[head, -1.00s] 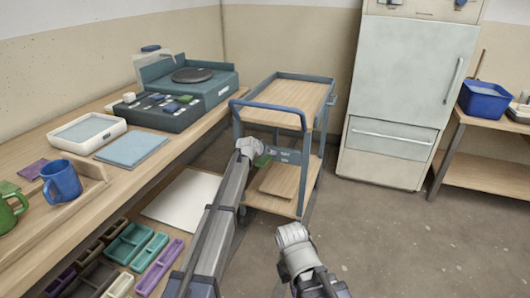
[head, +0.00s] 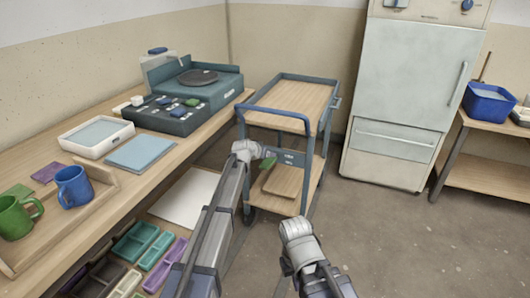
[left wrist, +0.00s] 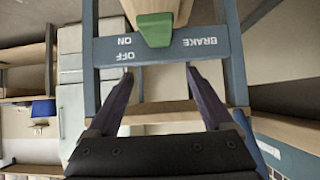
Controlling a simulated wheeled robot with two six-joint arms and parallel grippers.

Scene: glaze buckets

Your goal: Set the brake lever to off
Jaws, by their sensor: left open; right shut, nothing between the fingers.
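The brake panel (left wrist: 218,46) is a blue-grey plate on the trolley, lettered BRAKE, OFF and ON, upside down in the left wrist view. The green brake lever (left wrist: 155,28) stands at the plate's upper edge there, on the ON side of the lettering. It also shows in the head view (head: 268,163), small and partly hidden. My left gripper (left wrist: 157,68) is open, its dark fingers pointing at the panel with nothing between them; the lever lies beyond the tips. My right gripper (head: 296,231) is empty and shut, low in front of the trolley; its fingertips are hard to see.
The trolley (head: 277,115) has a blue frame and wooden shelves. The workbench (head: 160,177) at left bears mugs, trays and a turntable unit. A pale fridge (head: 408,88) stands behind at right. The floor (head: 410,245) at right is clear.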

